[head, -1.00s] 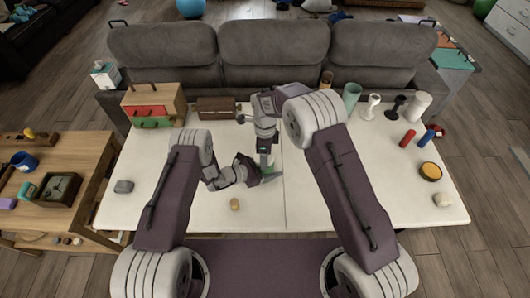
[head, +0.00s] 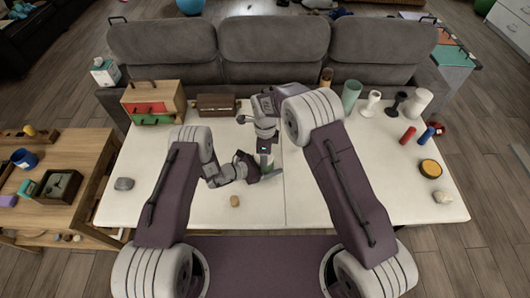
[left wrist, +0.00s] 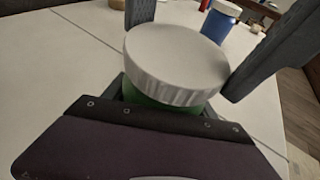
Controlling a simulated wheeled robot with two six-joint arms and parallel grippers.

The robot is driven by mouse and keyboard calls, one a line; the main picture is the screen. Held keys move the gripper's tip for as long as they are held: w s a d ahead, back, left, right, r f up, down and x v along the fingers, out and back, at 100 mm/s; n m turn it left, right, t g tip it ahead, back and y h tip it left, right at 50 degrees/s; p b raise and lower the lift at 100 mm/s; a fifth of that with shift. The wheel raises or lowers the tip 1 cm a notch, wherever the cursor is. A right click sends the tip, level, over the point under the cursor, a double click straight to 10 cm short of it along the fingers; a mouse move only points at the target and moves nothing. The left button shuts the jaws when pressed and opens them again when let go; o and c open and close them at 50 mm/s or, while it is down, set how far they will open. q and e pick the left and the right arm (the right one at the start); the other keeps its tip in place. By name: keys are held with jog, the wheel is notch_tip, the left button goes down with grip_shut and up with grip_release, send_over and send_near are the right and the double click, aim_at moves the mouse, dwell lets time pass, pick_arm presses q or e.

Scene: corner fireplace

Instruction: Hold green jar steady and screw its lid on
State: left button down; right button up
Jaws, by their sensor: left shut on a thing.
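The green jar (left wrist: 150,98) stands with a round white lid (left wrist: 175,62) on top. My left gripper (head: 262,172) reaches in from the left, shut on the jar low on its side. In the left wrist view its dark frame hides most of the jar's body. My right gripper (head: 266,148) points down over the jar from above. Its two dark fingers show in the left wrist view, one behind the lid at the upper left and one beside its right edge. Whether they press on the lid I cannot tell. In the head view the grippers mostly hide the jar.
A small tan piece (head: 235,201) and a grey stone (head: 124,184) lie on the white table (head: 330,205). A small drawer box (head: 155,100) and a brown chest (head: 215,105) stand at the back left. Several cups and cylinders stand at the right. A blue container (left wrist: 217,28) shows behind the jar.

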jog(key=shift+f, duration=0.25)
jog(key=m, duration=0.6)
jog(key=shift+s+m, duration=0.15)
jog(key=shift+m, duration=0.25)
jog(key=o, duration=1.3)
jog(key=shift+r, duration=2.25)
jog(key=shift+c, duration=0.4)
